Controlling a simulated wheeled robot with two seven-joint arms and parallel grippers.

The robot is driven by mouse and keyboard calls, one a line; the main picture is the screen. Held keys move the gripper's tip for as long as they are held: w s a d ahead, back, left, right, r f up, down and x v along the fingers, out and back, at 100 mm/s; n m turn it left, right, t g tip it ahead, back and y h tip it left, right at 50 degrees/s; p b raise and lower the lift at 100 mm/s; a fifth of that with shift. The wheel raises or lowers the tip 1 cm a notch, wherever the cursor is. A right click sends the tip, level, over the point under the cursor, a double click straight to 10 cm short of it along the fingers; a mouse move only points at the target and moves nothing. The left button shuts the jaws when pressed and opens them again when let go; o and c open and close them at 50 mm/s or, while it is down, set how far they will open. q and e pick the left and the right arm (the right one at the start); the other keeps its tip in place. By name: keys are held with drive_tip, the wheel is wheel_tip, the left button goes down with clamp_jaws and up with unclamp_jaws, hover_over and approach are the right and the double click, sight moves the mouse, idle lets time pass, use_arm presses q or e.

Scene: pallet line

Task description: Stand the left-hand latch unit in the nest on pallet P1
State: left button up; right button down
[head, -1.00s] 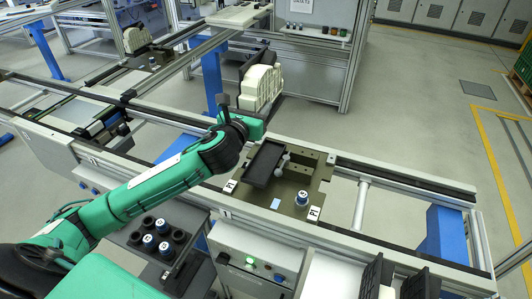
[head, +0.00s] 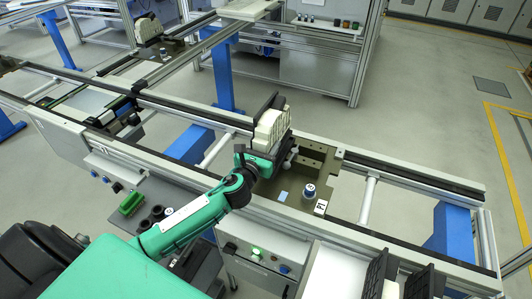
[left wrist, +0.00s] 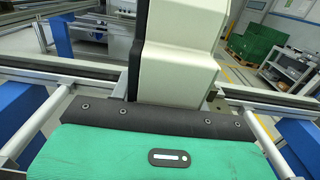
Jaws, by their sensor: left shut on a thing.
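The latch unit (head: 271,130), a cream stepped block with dark parts, stands roughly upright over the nest end of pallet P1 (head: 322,186). My left gripper (head: 268,151) is shut on it low down. In the left wrist view, the cream latch unit (left wrist: 178,55) rises beyond the black edge of my gripper. The nest, a dark recess at the pallet's left, is hidden behind the unit and my gripper. I cannot tell whether the unit touches its floor. My right gripper is not in view.
Conveyor rails (head: 410,180) run on both sides. Another cream unit (head: 148,27) sits on a far pallet. Black racks (head: 425,281) stand front right.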

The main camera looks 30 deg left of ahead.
use_arm(q)
wheel_tip(320, 180, down, 3)
drive_tip(key=shift+f, duration=0.1)
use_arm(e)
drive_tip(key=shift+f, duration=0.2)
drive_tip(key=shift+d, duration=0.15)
use_arm(q)
drive_tip(key=shift+f+b, duration=0.2)
drive_tip(key=shift+b, duration=0.1)
drive_tip(key=o, duration=1.2)
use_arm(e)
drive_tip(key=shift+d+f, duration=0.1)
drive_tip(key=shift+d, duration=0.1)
